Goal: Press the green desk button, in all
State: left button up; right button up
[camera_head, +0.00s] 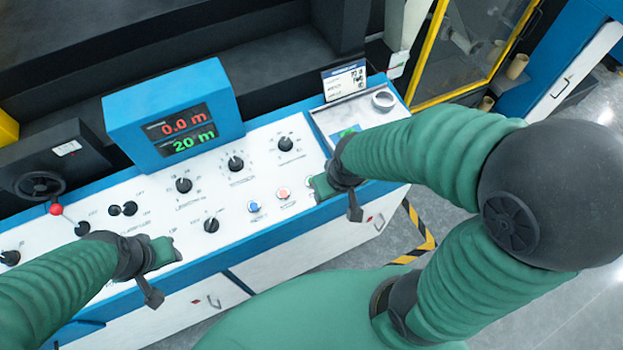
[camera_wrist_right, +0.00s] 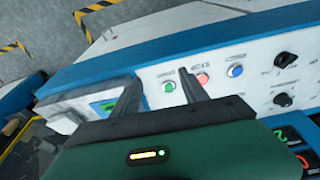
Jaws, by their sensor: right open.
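The green button (camera_wrist_right: 169,87) shows on the white desk panel in the right wrist view, in a row with a red button (camera_wrist_right: 202,79) and a blue button (camera_wrist_right: 235,70). My right gripper (camera_wrist_right: 158,88) is open and empty, and the green button appears between its two dark fingers, closer to the right one. I cannot tell whether it touches the panel.
A blue display box (camera_head: 175,115) reads 0.0 m in red and 20 m in green. Several black knobs and a red-tipped lever (camera_head: 57,209) are on the desk. A small screen (camera_head: 345,132) lies at the desk's right end. A yellow-framed door stands behind.

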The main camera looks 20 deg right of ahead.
grip_shut()
dwell(1.5)
